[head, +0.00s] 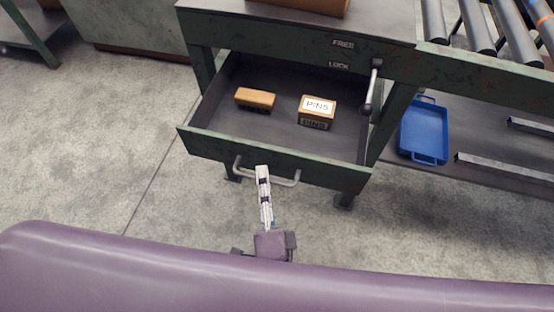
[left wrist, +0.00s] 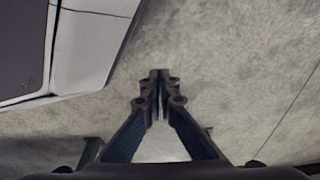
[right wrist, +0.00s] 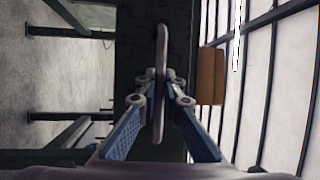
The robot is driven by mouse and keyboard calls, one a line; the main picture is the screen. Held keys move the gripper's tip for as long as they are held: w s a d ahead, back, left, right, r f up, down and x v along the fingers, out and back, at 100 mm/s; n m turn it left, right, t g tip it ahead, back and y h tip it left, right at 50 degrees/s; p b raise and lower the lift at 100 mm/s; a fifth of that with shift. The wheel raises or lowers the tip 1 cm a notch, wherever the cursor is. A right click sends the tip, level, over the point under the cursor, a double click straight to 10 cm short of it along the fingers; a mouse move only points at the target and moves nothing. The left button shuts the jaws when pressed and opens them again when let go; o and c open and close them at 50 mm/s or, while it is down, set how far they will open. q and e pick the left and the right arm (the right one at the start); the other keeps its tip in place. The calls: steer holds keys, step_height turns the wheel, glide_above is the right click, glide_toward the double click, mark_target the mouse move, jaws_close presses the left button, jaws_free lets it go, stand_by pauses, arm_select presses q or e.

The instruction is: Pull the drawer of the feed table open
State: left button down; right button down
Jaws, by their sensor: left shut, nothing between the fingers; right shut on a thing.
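The green drawer (head: 270,160) of the feed table (head: 290,32) stands well out, its dark inside in view. Its grey bar handle (head: 285,182) is on the front panel. My right gripper (head: 262,172) is shut on the handle; in the right wrist view the handle (right wrist: 162,60) runs between its fingertips (right wrist: 160,100). My left gripper (left wrist: 160,80) is shut and empty above bare floor, seen only in the left wrist view. A lever (head: 372,88) hangs down on the table front, right of the FREE and LOCK labels (head: 341,55).
A wooden-backed brush (head: 255,98) and a PINS box (head: 317,111) lie in the drawer. A blue tray (head: 424,130) sits on the lower shelf to the right, below rollers (head: 475,25). Concrete floor (head: 100,130) is clear to the left.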

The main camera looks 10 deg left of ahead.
arm_select(q)
steer(key=shift+s+a+f, duration=0.15)
steer(key=shift+s+f, duration=0.35)
steer(key=shift+s, duration=0.05)
arm_select(e)
steer(key=s, duration=0.4)
steer(key=s+a, duration=0.1)
steer(key=s, duration=0.1)
